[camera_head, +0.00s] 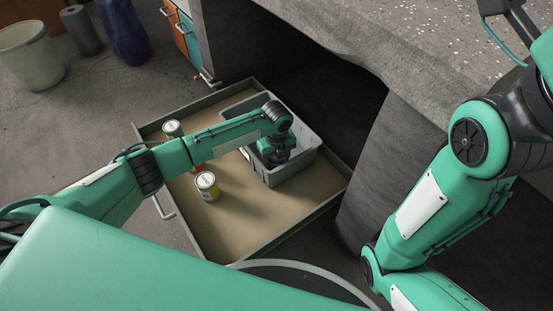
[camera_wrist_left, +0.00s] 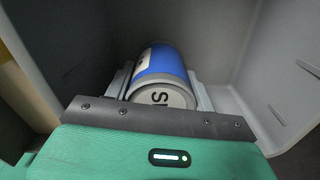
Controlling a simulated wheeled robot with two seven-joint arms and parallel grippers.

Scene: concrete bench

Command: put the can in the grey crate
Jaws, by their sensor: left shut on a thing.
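The grey crate (camera_head: 311,161) stands in the right part of an open drawer. My left gripper (camera_head: 275,158) reaches down into it from above. In the left wrist view, my left gripper (camera_wrist_left: 160,90) is shut on a blue can (camera_wrist_left: 159,62) with a pale end. The crate's grey walls (camera_wrist_left: 225,45) surround the can in that view. I cannot tell whether the can touches the crate's floor. In the head view the can is hidden by the gripper and arm. My right arm shows at the right, but its gripper is out of view.
The open drawer (camera_head: 232,232) also holds a yellow can (camera_head: 207,189), a can with a pale lid (camera_head: 172,128) and a red item (camera_head: 198,169) partly hidden by my left arm. A concrete bench (camera_head: 420,45) overhangs to the right. A bin (camera_head: 30,60) stands at the far left.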

